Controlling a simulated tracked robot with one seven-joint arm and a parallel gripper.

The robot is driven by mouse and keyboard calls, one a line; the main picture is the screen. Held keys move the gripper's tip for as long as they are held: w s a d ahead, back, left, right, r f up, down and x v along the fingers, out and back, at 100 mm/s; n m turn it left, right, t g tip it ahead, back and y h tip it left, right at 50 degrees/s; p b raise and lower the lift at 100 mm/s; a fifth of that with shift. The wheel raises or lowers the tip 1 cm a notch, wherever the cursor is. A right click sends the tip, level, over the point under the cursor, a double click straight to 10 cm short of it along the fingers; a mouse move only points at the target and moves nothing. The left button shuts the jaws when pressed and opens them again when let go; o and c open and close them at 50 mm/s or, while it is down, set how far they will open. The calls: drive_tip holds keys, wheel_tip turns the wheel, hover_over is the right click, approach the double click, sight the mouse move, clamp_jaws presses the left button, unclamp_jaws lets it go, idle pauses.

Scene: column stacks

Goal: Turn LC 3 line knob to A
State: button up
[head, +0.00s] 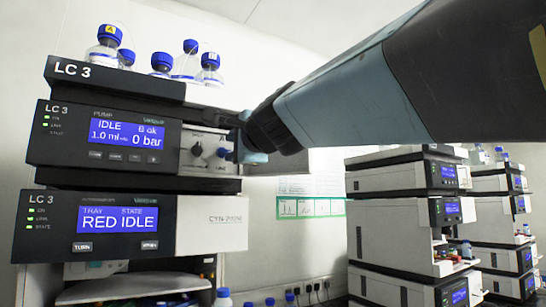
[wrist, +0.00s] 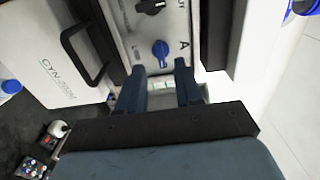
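The LC 3 pump unit (head: 105,137) has a grey panel with knobs at its right end. In the wrist view a blue knob (wrist: 160,50) sits on this panel, with a printed letter A to its right and a black knob (wrist: 150,5) above it. The black knob also shows in the head view (head: 196,150). My gripper (wrist: 159,68) is open and empty, its two dark blue fingers apart, with the blue knob just beyond the gap between the tips. In the head view my gripper (head: 247,149) is at the panel's right edge. Whether it touches the knob cannot be told.
Below the pump is the LC 3 tray unit (head: 120,224) showing RED IDLE. Blue-capped bottles (head: 109,45) stand on the stack's top. A dark handle (wrist: 85,45) sticks out left of the fingers in the wrist view. Other stacks (head: 400,180) stand at right.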

sight(226, 152)
drive_tip(key=shift+x, duration=2.2)
drive_tip(key=shift+c, duration=0.3)
